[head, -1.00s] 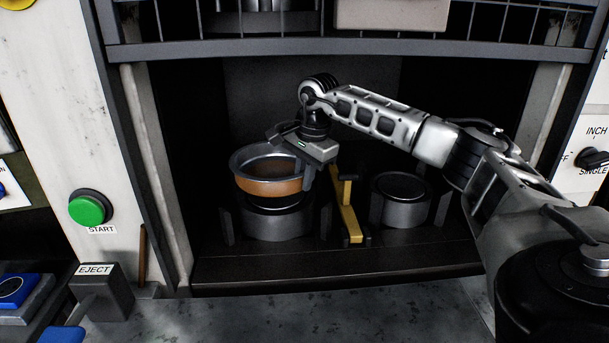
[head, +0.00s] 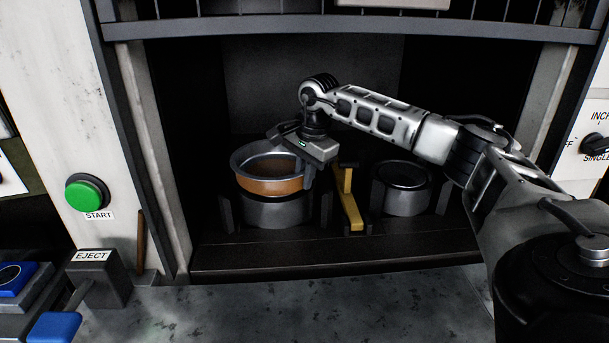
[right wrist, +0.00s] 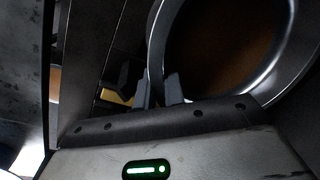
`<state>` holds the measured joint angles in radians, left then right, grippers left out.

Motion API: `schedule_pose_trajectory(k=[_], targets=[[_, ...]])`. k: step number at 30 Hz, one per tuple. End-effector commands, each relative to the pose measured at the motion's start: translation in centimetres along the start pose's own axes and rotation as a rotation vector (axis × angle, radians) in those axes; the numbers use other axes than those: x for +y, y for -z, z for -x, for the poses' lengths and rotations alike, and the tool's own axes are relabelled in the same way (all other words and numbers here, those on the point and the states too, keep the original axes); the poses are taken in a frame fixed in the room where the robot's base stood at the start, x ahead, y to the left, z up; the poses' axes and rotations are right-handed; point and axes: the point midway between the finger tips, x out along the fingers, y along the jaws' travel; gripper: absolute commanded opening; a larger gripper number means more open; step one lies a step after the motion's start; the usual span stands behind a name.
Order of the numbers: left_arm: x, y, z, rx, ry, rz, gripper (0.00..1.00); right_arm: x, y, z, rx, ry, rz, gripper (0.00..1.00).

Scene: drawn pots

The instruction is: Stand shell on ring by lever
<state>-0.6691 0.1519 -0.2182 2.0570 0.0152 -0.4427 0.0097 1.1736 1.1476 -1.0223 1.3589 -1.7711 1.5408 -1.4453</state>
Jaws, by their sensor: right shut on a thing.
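The shell (head: 268,186) is a wide copper-coloured cup with a silver rim, open at the top. It sits over the left dark grey ring (head: 278,212) in the press bay and looks level; I cannot tell whether it rests fully on it. My right gripper (head: 308,172) is shut on the right side of the shell's rim. The right wrist view shows both fingers (right wrist: 159,92) pinching the silver rim, with the brown inside of the shell (right wrist: 222,45) beyond. The yellow lever (head: 349,205) stands just right of the left ring. My left gripper is not in view.
A second dark ring (head: 405,195) stands right of the lever, between dark upright guards. A barred gate (head: 350,30) hangs across the top of the bay. The green START button (head: 87,193) and EJECT box (head: 98,272) are at the left. The grey front ledge is clear.

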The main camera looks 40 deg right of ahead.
Motion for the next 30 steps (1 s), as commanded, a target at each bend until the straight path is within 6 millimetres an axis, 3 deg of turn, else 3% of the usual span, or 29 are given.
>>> schedule_pose_trajectory(k=[24,27,30], targets=[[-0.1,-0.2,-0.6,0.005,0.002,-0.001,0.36,0.1,0.0,-1.1,0.000,0.003,0.000,0.00],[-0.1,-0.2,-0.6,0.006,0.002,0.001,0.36,0.1,0.0,-1.0,0.000,0.003,0.000,0.33],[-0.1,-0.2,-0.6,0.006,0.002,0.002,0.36,0.1,0.0,-1.1,0.000,0.002,0.000,0.36]])
